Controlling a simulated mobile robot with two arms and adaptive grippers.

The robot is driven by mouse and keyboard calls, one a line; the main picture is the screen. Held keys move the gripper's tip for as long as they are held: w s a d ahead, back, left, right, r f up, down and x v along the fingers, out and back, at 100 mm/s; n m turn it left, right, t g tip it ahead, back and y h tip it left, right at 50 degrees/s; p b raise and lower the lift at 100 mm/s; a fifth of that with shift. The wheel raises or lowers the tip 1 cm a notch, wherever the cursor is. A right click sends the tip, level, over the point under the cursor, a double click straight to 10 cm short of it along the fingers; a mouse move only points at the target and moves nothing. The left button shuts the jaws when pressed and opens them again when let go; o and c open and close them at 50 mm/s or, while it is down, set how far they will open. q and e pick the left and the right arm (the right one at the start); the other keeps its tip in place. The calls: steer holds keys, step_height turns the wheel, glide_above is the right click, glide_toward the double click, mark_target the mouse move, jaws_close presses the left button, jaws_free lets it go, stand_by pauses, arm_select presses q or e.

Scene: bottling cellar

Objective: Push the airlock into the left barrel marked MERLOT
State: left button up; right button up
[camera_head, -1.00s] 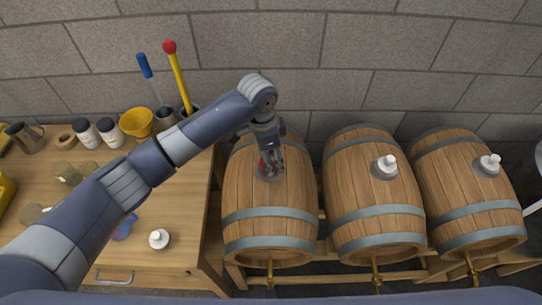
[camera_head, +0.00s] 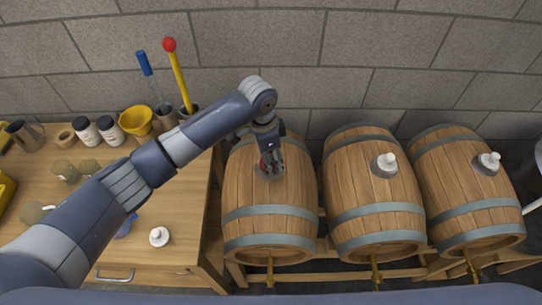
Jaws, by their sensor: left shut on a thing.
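The left barrel (camera_head: 268,205) lies on a wooden rack, with a grey round fitting on its top. No MERLOT marking can be read on it from here. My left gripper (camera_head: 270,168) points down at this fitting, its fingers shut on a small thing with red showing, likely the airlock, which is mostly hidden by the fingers. I cannot tell how far it sits in the bung hole. My right gripper is not in view.
The middle barrel (camera_head: 374,205) and right barrel (camera_head: 468,190) each carry a white-topped piece. The wooden bench (camera_head: 190,220) at left holds a yellow funnel (camera_head: 136,122), jars, glasses, a white-topped piece (camera_head: 159,237) and long-handled tools. A block wall stands behind.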

arm_select(q)
steer(key=o, duration=1.2)
steer(key=shift+c, duration=0.2)
steer(key=o, duration=0.5)
steer(key=shift+r, duration=0.1)
step_height(320, 180, up, 5)
steer(key=p, duration=0.5)
steer(key=shift+r+p, duration=0.15)
steer(key=shift+p, duration=0.15)
steer(key=shift+r+p, duration=0.7)
steer(key=shift+r, duration=0.55)
